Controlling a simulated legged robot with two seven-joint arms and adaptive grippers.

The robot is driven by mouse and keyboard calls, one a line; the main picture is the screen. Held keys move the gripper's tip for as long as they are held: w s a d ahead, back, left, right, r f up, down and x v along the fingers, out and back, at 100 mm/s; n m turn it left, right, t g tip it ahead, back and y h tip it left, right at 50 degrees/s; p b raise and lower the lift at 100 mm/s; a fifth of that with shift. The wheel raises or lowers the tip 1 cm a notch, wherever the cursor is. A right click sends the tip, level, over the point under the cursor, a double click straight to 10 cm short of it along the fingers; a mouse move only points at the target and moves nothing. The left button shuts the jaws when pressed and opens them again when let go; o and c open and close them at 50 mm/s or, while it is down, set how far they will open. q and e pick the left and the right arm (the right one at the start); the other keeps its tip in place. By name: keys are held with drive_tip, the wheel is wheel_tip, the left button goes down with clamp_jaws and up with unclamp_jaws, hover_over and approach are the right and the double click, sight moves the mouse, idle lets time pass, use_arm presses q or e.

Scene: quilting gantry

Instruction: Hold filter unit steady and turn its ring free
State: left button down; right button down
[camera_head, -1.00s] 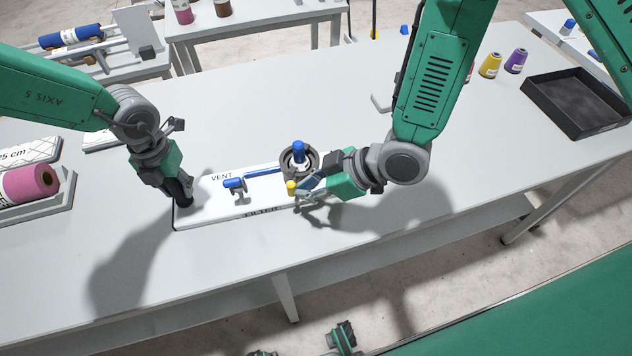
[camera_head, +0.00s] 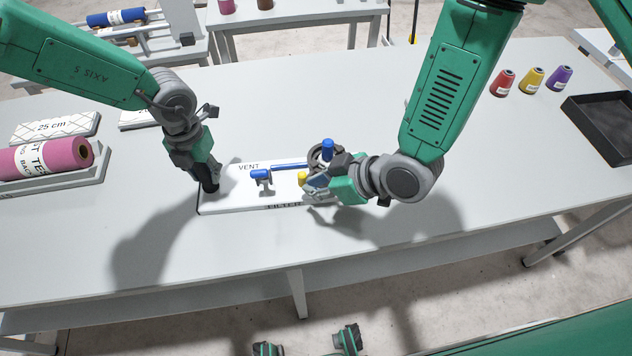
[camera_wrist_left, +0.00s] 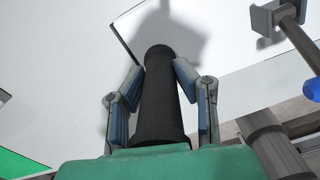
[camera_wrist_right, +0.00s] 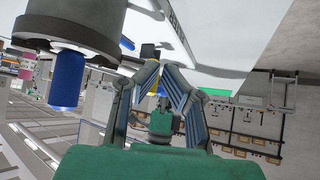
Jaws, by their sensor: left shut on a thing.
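The filter unit is a white plate (camera_head: 232,192) lettered VENT and FILTER, with a small blue-handled lever (camera_head: 259,175) on it. My left gripper (camera_head: 210,188) is shut around the upright black handle (camera_wrist_left: 160,100) at its left end. At its right end is a dark ring (camera_head: 315,157) around a blue-topped post (camera_head: 328,148). The dark body (camera_wrist_right: 90,25) and blue top (camera_wrist_right: 67,80) also show in the right wrist view. A yellow knob (camera_head: 302,179) is beside the ring. My right gripper (camera_head: 315,187) is beside the knob; its fingertips are close together, and their contact is unclear.
A pink roll (camera_head: 45,158) in a tray lies left. Thread cones, one yellow (camera_head: 532,80), and a black tray (camera_head: 610,125) are at the right.

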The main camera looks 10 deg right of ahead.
use_arm(q)
drive_tip(key=shift+s+d+f, duration=0.15)
drive_tip(key=shift+s+f, duration=0.05)
drive_tip(key=shift+s, duration=0.1)
use_arm(e)
drive_tip(key=shift+a, duration=0.2)
drive_tip(key=v, duration=1.2)
drive_tip(key=shift+d, duration=0.3)
use_arm(q)
drive_tip(key=c, duration=1.2)
unclamp_jaws()
drive_tip(key=shift+a, duration=0.2)
drive_tip(key=shift+o, duration=0.2)
drive_tip(key=shift+w, duration=0.1)
